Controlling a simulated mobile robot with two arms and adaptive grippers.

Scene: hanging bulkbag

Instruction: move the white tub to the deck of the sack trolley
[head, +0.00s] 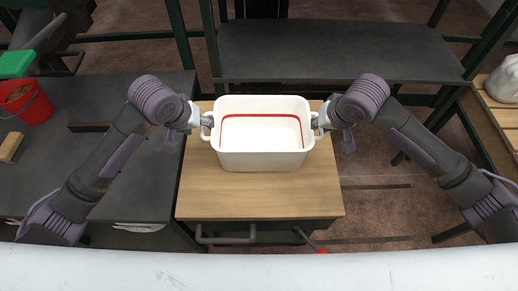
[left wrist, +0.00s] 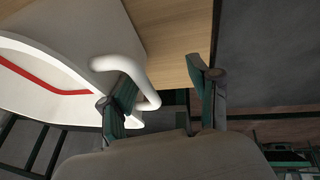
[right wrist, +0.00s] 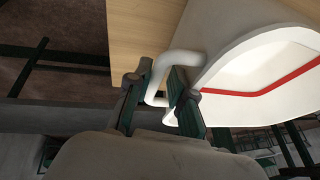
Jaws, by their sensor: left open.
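The white tub (head: 262,160), with a red line inside, stands upright on a wood-topped bench (head: 255,195) in the head view. It has a loop handle at each side. My left gripper (head: 205,121) is at the left handle (left wrist: 130,68). Its fingers are open and well apart, one beside the handle loop and one out over the bench. My right gripper (head: 320,121) is at the right handle (right wrist: 157,82). Its fingers are closer together, with the handle bar between them. A slatted wooden surface (head: 480,117) at the right edge may be the sack trolley's deck; I cannot tell.
A dark table (head: 110,190) with a red bucket (head: 27,103) is on the left. A dark shelf (head: 340,50) is behind the bench. A pale sack (head: 504,82) lies on the slatted surface. Bare floor shows right of the bench.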

